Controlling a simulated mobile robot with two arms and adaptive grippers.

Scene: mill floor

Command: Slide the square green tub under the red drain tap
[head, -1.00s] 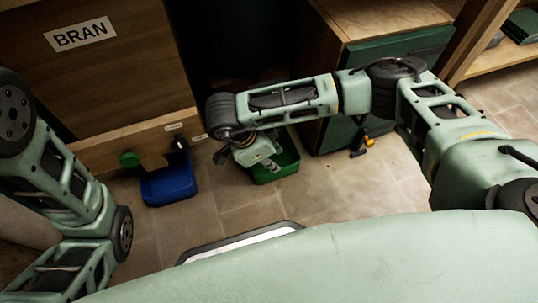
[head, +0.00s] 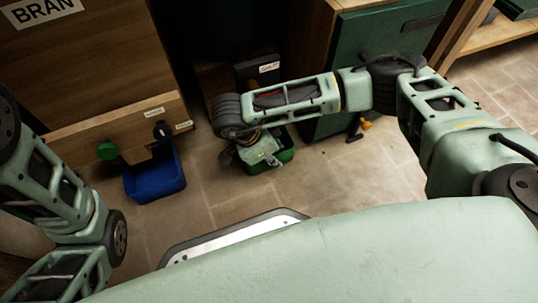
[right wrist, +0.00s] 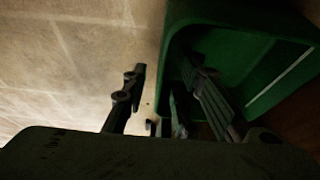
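The square green tub (head: 287,156) stands on the floor in the head view, partly covered by my right gripper (head: 262,155). In the right wrist view the tub (right wrist: 262,60) fills the upper right and looks empty. My right gripper (right wrist: 165,90) is open across the tub's near wall, one finger outside and one over the inside. A gap shows between the outer finger and the wall; inner contact is unclear. A little red (head: 284,97) shows through the openings of my right forearm; I cannot tell whether it is the red drain tap. My left gripper is out of view.
A black and yellow object (head: 357,130) lies on the floor to the right. Tiled floor in front is clear.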

